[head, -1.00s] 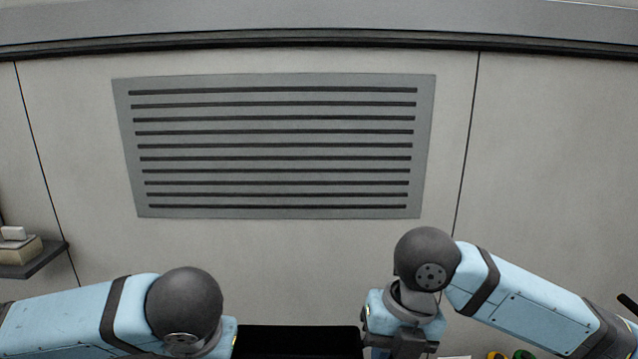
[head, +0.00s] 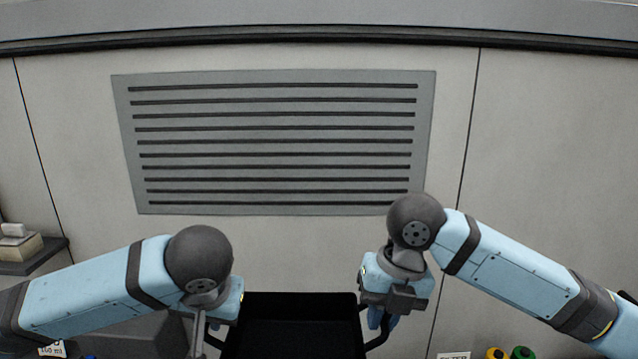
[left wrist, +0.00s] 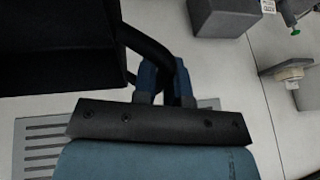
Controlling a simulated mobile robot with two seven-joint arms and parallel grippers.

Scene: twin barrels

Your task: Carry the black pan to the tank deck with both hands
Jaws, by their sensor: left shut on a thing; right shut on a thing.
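The black pan (head: 300,325) is between my two arms at the bottom middle of the head view, with its lower part cut off by the frame edge. In the left wrist view the pan (left wrist: 60,40) fills the upper left as a dark box with a loop handle (left wrist: 150,45). My left gripper (left wrist: 165,75) is shut on that handle, its blue fingers on either side of the bar. My right gripper (head: 378,322) is shut on the handle at the pan's right side. The tank deck cannot be made out for certain.
A grey box-shaped block (head: 140,335) stands low at the left, with a "100 ml" label (head: 52,350) nearby. A shelf (head: 35,258) with small items is on the left wall. Yellow and green round items (head: 508,353) and a label (head: 453,356) sit at the bottom right.

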